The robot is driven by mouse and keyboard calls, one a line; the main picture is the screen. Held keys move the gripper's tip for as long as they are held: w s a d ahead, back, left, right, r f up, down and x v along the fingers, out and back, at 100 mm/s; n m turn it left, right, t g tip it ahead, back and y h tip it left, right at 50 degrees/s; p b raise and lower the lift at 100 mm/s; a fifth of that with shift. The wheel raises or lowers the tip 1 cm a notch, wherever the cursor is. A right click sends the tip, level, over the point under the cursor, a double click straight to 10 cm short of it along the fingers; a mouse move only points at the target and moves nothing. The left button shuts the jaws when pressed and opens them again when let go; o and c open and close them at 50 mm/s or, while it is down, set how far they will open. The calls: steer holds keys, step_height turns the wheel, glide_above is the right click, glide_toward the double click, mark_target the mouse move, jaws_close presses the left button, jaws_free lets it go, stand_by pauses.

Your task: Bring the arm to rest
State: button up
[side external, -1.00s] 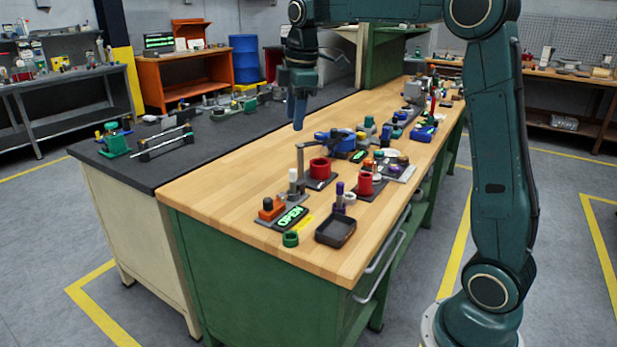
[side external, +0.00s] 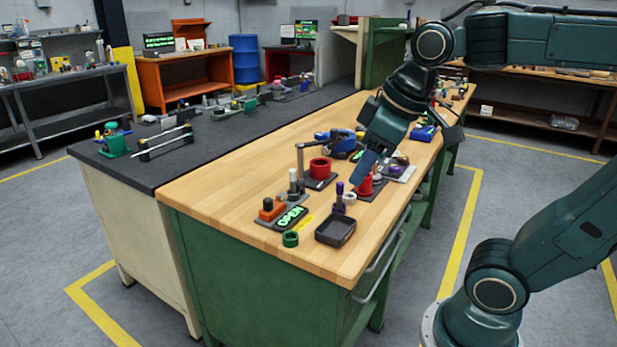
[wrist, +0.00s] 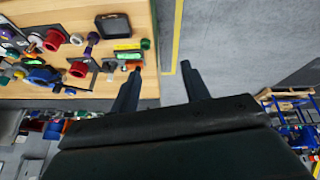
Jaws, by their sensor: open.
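My gripper (side external: 368,172) is above the right part of the wooden bench (side external: 225,192) in the side view, tilted down and to the left, in front of a red cup-shaped part (side external: 364,187) in that view. In the wrist view my gripper (wrist: 160,68) shows two dark fingers apart with nothing between them. The valve assembly (side external: 320,169), with a red ring and a grey bracket, stands on the bench. An "OPEN" display (side external: 290,218) is lit green.
A black tray (side external: 335,231) and a green ring (side external: 290,239) lie near the bench's front corner. A purple-topped peg (side external: 339,194) stands behind the tray. A blue device (side external: 333,136) and several small parts crowd farther back. The bench's left front surface is bare.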

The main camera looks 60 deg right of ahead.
steer(key=s+a+f+m, duration=0.1)
steer(key=s+f+m, duration=0.1)
steer(key=s+f, duration=0.2)
steer(key=shift+s+a+t, duration=0.2)
steer(key=shift+s+t, duration=0.2)
steer(key=shift+s, duration=0.3)
steer(key=shift+w+r, duration=0.1)
